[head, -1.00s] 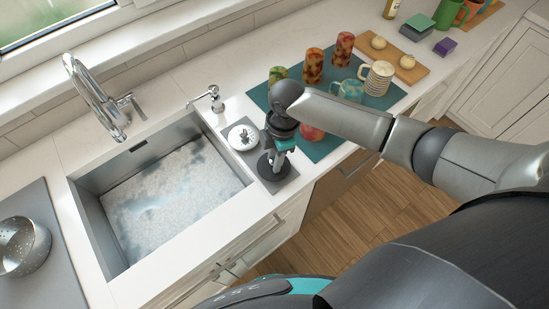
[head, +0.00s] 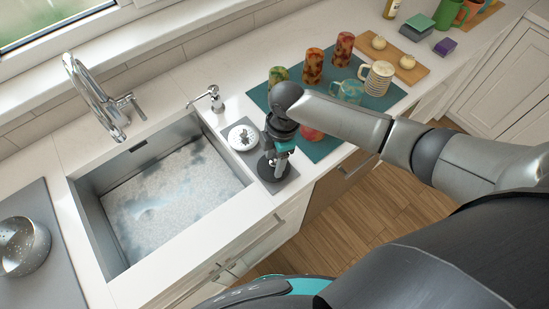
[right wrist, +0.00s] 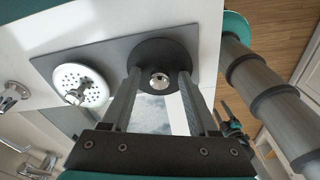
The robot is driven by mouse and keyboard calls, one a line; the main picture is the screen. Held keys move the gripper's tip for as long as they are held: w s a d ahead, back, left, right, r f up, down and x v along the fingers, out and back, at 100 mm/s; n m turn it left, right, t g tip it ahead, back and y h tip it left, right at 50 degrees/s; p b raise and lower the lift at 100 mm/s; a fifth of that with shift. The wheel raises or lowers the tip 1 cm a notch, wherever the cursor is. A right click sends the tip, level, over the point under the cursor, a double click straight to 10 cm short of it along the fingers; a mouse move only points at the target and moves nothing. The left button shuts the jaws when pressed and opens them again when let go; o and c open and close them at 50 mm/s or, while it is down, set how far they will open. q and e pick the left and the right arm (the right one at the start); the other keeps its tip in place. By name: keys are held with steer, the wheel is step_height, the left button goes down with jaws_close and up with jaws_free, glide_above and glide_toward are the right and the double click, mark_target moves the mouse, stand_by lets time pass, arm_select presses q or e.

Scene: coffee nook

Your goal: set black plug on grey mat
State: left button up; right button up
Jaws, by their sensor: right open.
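The black plug (right wrist: 150,49) is a round black disc with a silver knob at its middle. It appears to lie flat on the grey mat (right wrist: 104,48), near one end, and also shows in the head view (head: 265,171). The grey mat lies on the counter right of the sink in the head view (head: 292,179). My right gripper (right wrist: 159,80) is open, its fingers on either side of the knob with gaps visible. In the head view the right gripper (head: 279,162) partly covers the plug. My left gripper is not in view.
A white strainer (head: 238,132) with a metal knob sits on the mat's other end. The sink (head: 215,198) holds cloudy water. A soap dispenser (head: 217,103) stands behind. A teal mat (head: 331,147) with several mugs and cups lies to the right.

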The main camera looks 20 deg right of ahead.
step_height(320, 180, up, 12)
steer(key=d+p, duration=0.1)
steer(key=shift+d, duration=0.2)
